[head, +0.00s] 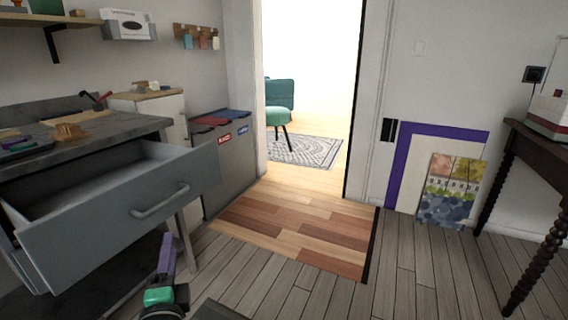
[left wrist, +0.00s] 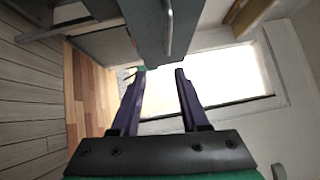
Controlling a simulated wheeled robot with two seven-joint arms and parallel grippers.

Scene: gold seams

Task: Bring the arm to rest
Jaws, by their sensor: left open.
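My left gripper (head: 167,250) is at the bottom left of the head view, its purple fingers pointing up. It is just below the front of an open grey drawer (head: 125,222). In the left wrist view the two purple fingers (left wrist: 161,72) stand apart with nothing between them. The drawer front with its bar handle (left wrist: 168,32) shows beyond the fingertips. In the head view the handle (head: 160,202) is free, and the gripper is apart from it. The part of the drawer that I see into looks empty. My right gripper is not in view.
A grey worktop (head: 100,127) with small items stands above the drawer. Grey bins (head: 225,175) stand beside a doorway with a wood-plank floor patch (head: 300,230). A dark table (head: 540,140) is at the right. The grey floor (head: 430,275) in front is clear.

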